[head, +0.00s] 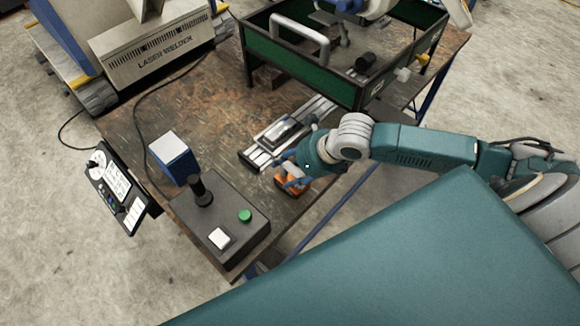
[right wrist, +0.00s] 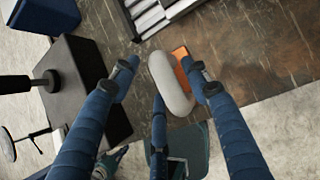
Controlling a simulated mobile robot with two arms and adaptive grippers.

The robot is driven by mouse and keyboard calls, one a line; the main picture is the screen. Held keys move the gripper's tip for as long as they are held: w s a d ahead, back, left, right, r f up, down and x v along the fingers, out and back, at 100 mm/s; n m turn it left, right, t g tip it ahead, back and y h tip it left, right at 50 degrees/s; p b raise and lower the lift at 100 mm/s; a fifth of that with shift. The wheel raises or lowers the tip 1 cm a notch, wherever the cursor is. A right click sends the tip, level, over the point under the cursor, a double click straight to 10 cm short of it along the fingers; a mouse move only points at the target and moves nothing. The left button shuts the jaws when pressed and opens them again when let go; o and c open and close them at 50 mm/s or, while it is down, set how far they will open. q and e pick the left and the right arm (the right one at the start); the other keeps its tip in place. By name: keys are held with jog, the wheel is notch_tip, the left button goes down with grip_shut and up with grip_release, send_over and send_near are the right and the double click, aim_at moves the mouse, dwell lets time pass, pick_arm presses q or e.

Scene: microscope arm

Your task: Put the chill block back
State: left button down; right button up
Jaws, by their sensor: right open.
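My right gripper (head: 290,176) is low over the table's front right part. In the right wrist view its blue fingers (right wrist: 164,88) are spread apart. An orange block (head: 292,184) lies right under the fingers at the table edge; its orange side also shows in the wrist view (right wrist: 180,54). A pale grey rounded piece (right wrist: 170,85) lies between the fingers beside the orange; I cannot tell whether it belongs to the block or whether a finger touches it. Which object is the chill block is not marked. A slotted metal rail (head: 252,159) carries a grey metal part (head: 283,132). My left gripper is not in view.
A black control box (head: 215,245) with a stick, a green button and a white button sits at the front. A blue box (head: 175,160) stands behind it. A green-sided tray (head: 310,75) is at the back right, the laser welder (head: 155,55) at the back left.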

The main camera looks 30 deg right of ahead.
jog(key=b+v, duration=0.1)
jog(key=v, duration=1.1)
jog(key=shift+w, duration=0.1)
